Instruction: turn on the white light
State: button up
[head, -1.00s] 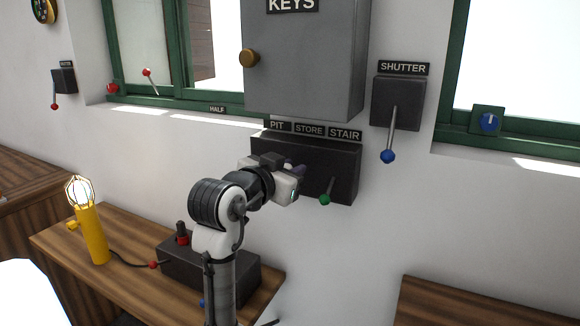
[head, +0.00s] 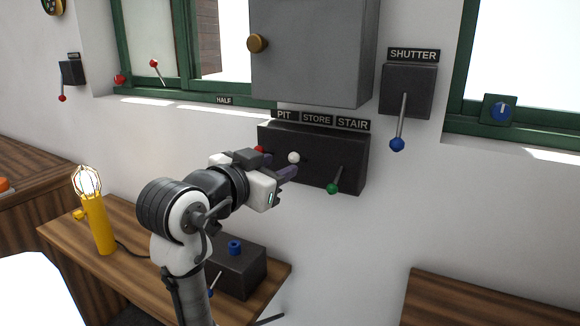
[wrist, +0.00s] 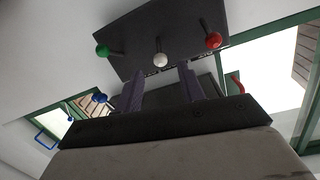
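A dark switch box (head: 312,178) on the wall carries three knobbed levers under the signs PIT, STORE and STAIR. The white knob (head: 293,158) is in the middle, under STORE. The red knob (head: 259,150) is on the left, partly behind my gripper, and the green knob (head: 333,188) hangs on the right. My gripper (head: 285,172) is open in front of the box, just below the white knob. In the wrist view the white knob (wrist: 160,59) shows in line with the gap between my fingers, near their tips. I cannot tell whether they touch it.
A grey cabinet (head: 310,50) hangs above the switch box. A SHUTTER lever with a blue knob (head: 397,144) is to the right. Below, a wooden bench (head: 130,225) holds a yellow lamp (head: 95,215) and a dark box with a blue knob (head: 234,247).

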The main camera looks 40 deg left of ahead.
jog(key=v, duration=0.5)
jog(key=shift+s+b, duration=0.25)
jog(key=shift+b, duration=0.1)
jog(key=shift+r, duration=0.1)
